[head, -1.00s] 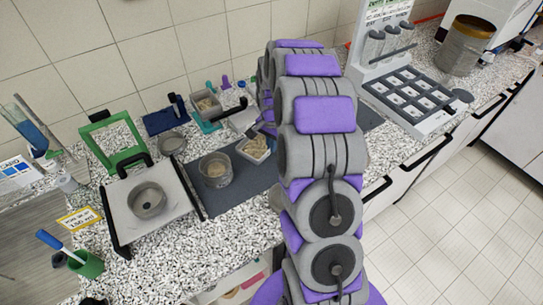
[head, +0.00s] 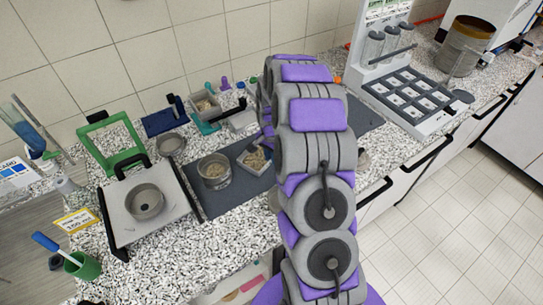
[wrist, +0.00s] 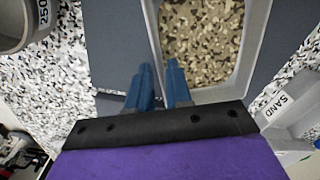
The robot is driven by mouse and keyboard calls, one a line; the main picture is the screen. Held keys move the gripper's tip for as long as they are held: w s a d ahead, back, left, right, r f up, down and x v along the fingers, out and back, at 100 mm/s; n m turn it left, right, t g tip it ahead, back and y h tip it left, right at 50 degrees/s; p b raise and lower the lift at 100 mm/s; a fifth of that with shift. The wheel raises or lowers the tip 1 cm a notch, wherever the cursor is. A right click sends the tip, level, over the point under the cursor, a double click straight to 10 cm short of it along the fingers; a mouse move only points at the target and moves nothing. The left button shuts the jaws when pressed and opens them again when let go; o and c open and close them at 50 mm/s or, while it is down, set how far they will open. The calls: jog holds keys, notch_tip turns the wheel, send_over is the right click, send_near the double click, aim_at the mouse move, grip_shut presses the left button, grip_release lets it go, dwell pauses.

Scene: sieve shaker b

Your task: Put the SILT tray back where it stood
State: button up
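A pale-walled tray (head: 246,166) of brown grains shows over the dark mat, just left of my arm in the head view. In the wrist view this tray (wrist: 192,97) fills the upper middle. No label on it is readable, so I cannot confirm that it is the SILT tray. My gripper (wrist: 160,70) has its blue fingertips close together, one on each side of the tray's left wall, and appears shut on it. My arm hides the gripper in the head view. Whether the tray touches the mat is unclear.
A round metal sieve (head: 214,183) stands left of the tray. A tray marked SAND (wrist: 285,112) is close by at lower right in the wrist view. A dark mat (head: 215,203) lies below. A teal-fronted tray (head: 208,127) stands behind.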

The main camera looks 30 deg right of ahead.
jog(key=shift+o, duration=0.6)
notch_tip(320, 180, up, 11)
jog(key=p, duration=0.2)
jog(key=s+a+r+n, duration=0.3)
jog(key=s+a+r, duration=0.4)
jog(key=r, duration=0.1)
jog(key=s+a+r+n, duration=0.1)
jog(key=s+a+n, duration=0.2)
jog(key=s, duration=0.6)
jog(key=s+a+r+n+g, duration=0.1)
jog(key=s+a, duration=0.4)
jog(key=s, duration=0.5)
jog(key=s+a+r+n, duration=0.3)
jog(key=s+n, duration=0.3)
jog(key=s, duration=0.3)
jog(key=shift+s+a+g, duration=0.35)
jog(key=shift+a+g, duration=0.05)
jog(key=shift+a, duration=0.05)
jog(key=shift+r, duration=0.1)
